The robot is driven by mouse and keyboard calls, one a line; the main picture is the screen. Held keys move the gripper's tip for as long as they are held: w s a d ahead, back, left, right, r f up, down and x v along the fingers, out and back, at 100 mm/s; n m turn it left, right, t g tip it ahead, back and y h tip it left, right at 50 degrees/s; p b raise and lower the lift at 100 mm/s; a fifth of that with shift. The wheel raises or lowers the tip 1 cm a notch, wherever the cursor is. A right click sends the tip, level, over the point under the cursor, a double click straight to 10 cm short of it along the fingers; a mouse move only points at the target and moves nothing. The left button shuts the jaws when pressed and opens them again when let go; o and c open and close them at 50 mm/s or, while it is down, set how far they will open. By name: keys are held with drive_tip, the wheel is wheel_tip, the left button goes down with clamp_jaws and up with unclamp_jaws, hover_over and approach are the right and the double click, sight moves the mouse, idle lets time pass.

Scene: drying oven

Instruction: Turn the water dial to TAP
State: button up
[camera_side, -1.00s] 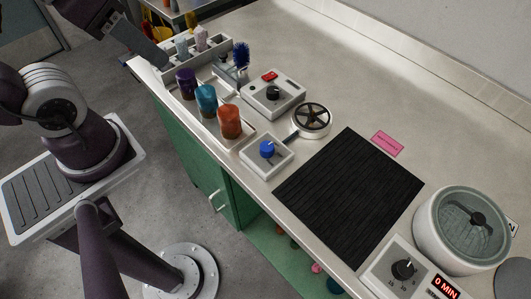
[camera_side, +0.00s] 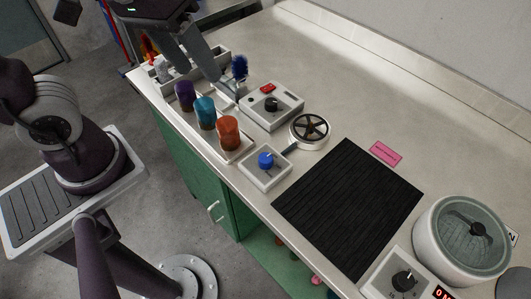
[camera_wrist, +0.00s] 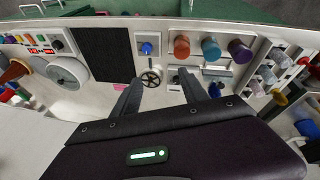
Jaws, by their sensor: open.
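The blue dial (camera_side: 266,160) sits on a small white square base on the bench, in front of the round valve wheel. It also shows in the wrist view (camera_wrist: 147,48). I cannot read any label such as TAP at this size. A second dial, black (camera_side: 271,104), is on a white box with a red switch. My gripper (camera_side: 205,68) is open and empty above the back left of the bench, near the rack and apart from both dials. In the wrist view its two fingers (camera_wrist: 163,94) point toward the bench, with the wheel and black-dial box beyond.
Purple, teal and orange jars (camera_side: 229,134) stand in a tray left of the blue dial. The spoked wheel (camera_side: 309,130) is close behind it. A black mat (camera_side: 348,207) lies to the right, then a round glass-lidded vessel (camera_side: 462,240) and a timer box (camera_side: 404,280). The back bench is clear.

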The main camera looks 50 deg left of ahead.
drive_tip(key=w+d+f+n+g, duration=0.2)
drive_tip(key=w+d+f, duration=0.1)
drive_tip(key=f, duration=0.1)
drive_tip(key=n+g+y, duration=0.1)
drive_tip(key=n+g, duration=0.1)
drive_tip(key=n, duration=0.2)
hover_over(266, 157)
wheel_tip(266, 157, down, 12)
drive_tip(key=shift+s+r, duration=0.1)
drive_tip(key=shift+r, duration=0.05)
wheel_tip(266, 157, down, 8)
drive_tip(key=shift+r, duration=0.25)
drive_tip(key=shift+c, duration=0.2)
clamp_jaws()
